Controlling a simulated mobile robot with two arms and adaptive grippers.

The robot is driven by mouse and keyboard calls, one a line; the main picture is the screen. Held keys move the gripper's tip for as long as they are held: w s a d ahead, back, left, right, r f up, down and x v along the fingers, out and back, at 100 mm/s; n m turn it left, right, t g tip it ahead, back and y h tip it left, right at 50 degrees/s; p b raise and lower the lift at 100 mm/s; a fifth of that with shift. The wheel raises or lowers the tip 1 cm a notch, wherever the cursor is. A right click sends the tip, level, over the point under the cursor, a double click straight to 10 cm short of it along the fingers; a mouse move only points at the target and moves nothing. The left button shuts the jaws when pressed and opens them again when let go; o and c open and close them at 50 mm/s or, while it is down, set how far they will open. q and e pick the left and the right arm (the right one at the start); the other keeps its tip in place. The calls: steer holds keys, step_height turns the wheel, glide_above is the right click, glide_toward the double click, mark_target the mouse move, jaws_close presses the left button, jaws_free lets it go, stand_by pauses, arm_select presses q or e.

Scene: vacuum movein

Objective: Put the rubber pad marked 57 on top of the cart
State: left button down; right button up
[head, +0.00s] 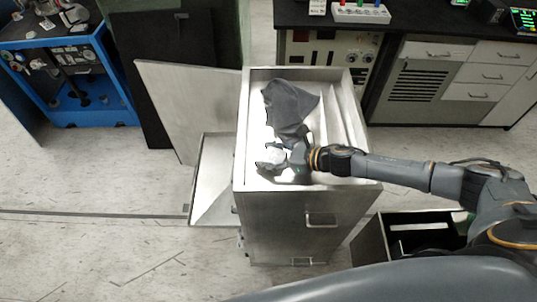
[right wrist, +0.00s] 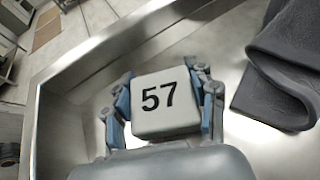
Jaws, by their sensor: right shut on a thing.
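The rubber pad marked 57 (right wrist: 165,103) is a pale, rounded block with black digits. In the right wrist view it sits between the two fingers of my right gripper (right wrist: 163,98), which is shut on it. The cart (head: 275,222) is a metal cabinet with a rimmed tray top. In the head view my right gripper (head: 276,160) is over the front left part of this tray, with the pale pad (head: 267,156) at its tips. I cannot tell whether the pad touches the tray floor. My left gripper is not in view.
A crumpled dark grey cloth (head: 290,104) lies on the cart's top, behind my gripper; it also shows in the right wrist view (right wrist: 285,75). The cart's side door (head: 195,105) hangs open at left. An open dark drawer (head: 420,232) is at lower right.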

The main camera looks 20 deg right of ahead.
steer(key=shift+f, duration=0.2)
steer(key=o, duration=1.2)
steer(key=shift+r, duration=0.1)
steer(key=shift+r, duration=0.15)
steer(key=b+v, duration=0.3)
steer(key=v, duration=0.8)
steer(key=shift+d, duration=0.1)
steer(key=shift+s+d+r, duration=0.25)
steer(key=shift+s+d, duration=0.05)
